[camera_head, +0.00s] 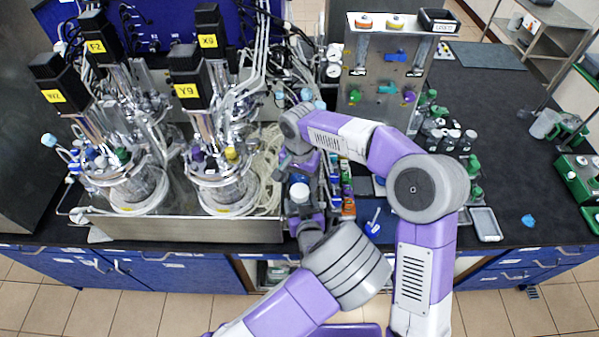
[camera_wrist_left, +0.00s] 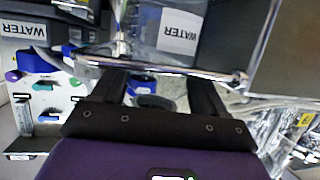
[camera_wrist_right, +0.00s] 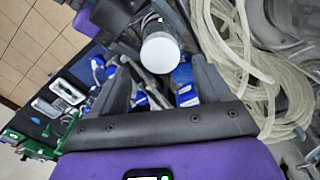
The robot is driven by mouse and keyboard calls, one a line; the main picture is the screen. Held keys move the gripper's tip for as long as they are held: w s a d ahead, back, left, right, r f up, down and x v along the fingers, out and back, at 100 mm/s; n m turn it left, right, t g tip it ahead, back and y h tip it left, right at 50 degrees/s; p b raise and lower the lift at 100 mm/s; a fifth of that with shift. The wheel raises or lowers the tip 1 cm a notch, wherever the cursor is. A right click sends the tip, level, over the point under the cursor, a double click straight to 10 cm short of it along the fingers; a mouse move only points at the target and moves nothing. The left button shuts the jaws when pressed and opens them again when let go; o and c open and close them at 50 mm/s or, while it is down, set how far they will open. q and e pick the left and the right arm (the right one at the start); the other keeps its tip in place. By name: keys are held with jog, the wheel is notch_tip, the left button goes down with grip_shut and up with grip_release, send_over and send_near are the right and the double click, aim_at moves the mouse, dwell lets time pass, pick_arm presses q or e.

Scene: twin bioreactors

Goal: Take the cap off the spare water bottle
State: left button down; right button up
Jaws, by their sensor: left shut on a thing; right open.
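The spare water bottle stands in my left gripper (camera_head: 308,226), with its white cap (camera_head: 300,193) on top. In the left wrist view, the clear bottle (camera_wrist_left: 150,30) with a WATER label is between the fingers of my left gripper, which is shut on it. In the right wrist view, the round white cap (camera_wrist_right: 160,52) shows between the fingertips of my open right gripper (camera_wrist_right: 162,72). In the head view, my right gripper (camera_head: 302,168) is just beyond the cap, pointing toward it. I cannot tell whether its fingers touch the cap. The bottle's body is mostly hidden in the head view.
Two bioreactors (camera_head: 225,190) stand in a metal tray (camera_head: 190,230) at left, with coiled pale tubing (camera_wrist_right: 250,75) close to the cap. Coloured bottles and tools lie right of my grippers. A pale rack (camera_head: 370,110) stands behind. The black bench (camera_head: 510,130) has free room at right.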

aim_at(299, 191)
pick_arm(q)
jog(key=shift+s+f, duration=0.15)
jog(key=shift+f, duration=0.1)
pick_arm(e)
jog(key=shift+f, duration=2.75)
jog(key=c, duration=1.1)
jog(key=n, duration=0.5)
jog(key=shift+r, duration=0.1)
jog(key=n, duration=0.3)
jog(key=shift+n, duration=0.3)
jog(key=n, duration=0.3)
jog(key=shift+n, duration=0.3)
jog(key=n, duration=0.3)
jog(key=shift+n, duration=0.4)
jog(key=shift+r, duration=0.15)
